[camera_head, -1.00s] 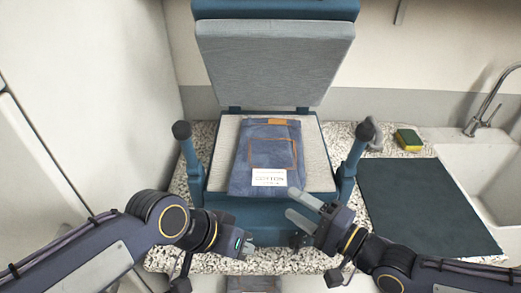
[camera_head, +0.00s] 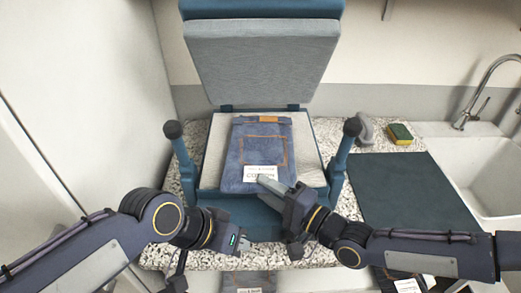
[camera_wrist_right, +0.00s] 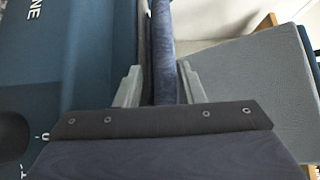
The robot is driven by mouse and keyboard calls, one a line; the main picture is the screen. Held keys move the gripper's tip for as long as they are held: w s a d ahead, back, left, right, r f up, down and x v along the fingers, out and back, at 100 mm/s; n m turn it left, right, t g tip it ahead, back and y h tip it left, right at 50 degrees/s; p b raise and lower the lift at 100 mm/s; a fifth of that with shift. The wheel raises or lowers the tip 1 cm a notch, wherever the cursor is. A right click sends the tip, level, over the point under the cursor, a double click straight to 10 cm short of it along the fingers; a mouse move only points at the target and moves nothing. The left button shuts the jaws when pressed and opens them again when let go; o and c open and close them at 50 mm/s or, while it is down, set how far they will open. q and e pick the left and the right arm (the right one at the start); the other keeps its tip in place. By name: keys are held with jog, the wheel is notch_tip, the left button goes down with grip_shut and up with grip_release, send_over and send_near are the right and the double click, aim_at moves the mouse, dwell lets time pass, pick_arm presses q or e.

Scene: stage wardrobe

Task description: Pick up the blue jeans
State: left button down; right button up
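The folded blue jeans (camera_head: 258,150) with orange stitching and a white label lie on the grey pad of a blue press-like stand (camera_head: 312,180). My right gripper (camera_head: 272,188) is at their near edge, by the label, and hides part of it. In the right wrist view the fingers (camera_wrist_right: 160,88) are apart, one on each side of the jeans' edge (camera_wrist_right: 162,50), with narrow gaps visible. My left gripper (camera_head: 238,243) is in front of the stand, below and left of the right one, apart from the jeans. Its finger opening is not clear.
The stand's grey upper panel (camera_head: 262,60) is raised. Its two side arms (camera_head: 343,155) flank the pad. A dark mat (camera_head: 410,190), a sponge (camera_head: 400,134) and a sink (camera_head: 470,165) are to the right. More folded denim (camera_head: 250,281) shows low at the front.

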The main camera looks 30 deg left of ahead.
grip_shut()
jog(key=shift+r, duration=0.1)
